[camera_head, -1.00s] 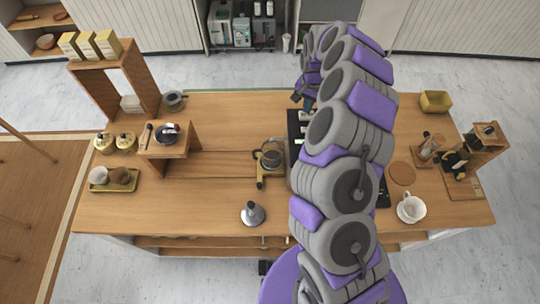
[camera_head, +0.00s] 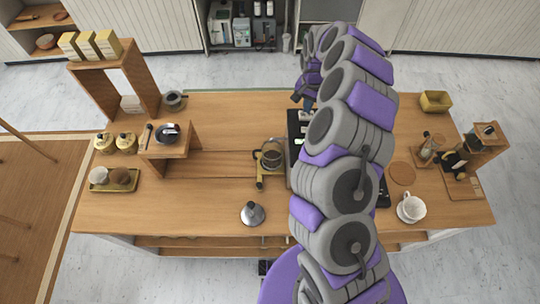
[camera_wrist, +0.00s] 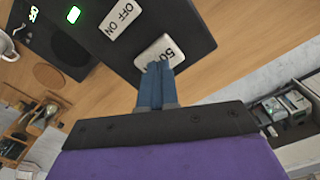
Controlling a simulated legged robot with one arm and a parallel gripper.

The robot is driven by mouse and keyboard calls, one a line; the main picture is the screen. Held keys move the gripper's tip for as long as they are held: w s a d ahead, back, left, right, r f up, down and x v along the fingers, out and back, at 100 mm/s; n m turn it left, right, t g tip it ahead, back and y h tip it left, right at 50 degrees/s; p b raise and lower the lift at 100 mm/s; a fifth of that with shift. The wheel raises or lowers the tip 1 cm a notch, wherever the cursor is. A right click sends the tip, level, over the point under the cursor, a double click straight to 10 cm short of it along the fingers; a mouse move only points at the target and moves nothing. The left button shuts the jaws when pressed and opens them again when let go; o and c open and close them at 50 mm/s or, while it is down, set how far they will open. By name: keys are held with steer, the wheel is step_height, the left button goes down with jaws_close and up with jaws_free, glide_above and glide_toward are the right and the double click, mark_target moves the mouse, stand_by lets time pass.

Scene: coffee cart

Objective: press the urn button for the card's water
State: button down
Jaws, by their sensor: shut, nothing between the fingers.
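A black panel (camera_wrist: 120,40) fills the top of the wrist view, with a white button marked 50 (camera_wrist: 160,52) and a white OFF/ON label or switch (camera_wrist: 120,18). A green light (camera_wrist: 73,15) glows on it. My gripper (camera_wrist: 158,68) is shut and empty. Its blue fingertips overlap the lower edge of the 50 button; I cannot tell whether they touch it. In the head view the black device (camera_head: 294,128) is largely hidden behind my arm, with my gripper (camera_head: 308,103) at its far end. I cannot make out the card's writing.
A white cup (camera_head: 411,208), a round cork mat (camera_head: 402,173) and a wooden stand (camera_head: 487,137) are on the right of the wooden counter. A glass vessel on a stand (camera_head: 271,157) and a metal tamper (camera_head: 252,214) are left of my arm.

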steer(key=shift+f, duration=0.85)
stand_by(0.5)
steer(key=shift+r, duration=0.85)
steer(key=shift+f+b, duration=0.4)
steer(key=shift+f, duration=0.65)
stand_by(1.2)
steer(key=shift+r, duration=1.05)
steer(key=shift+r, duration=0.1)
stand_by(1.3)
steer(key=shift+r+p, duration=0.35)
steer(key=shift+r, duration=2.05)
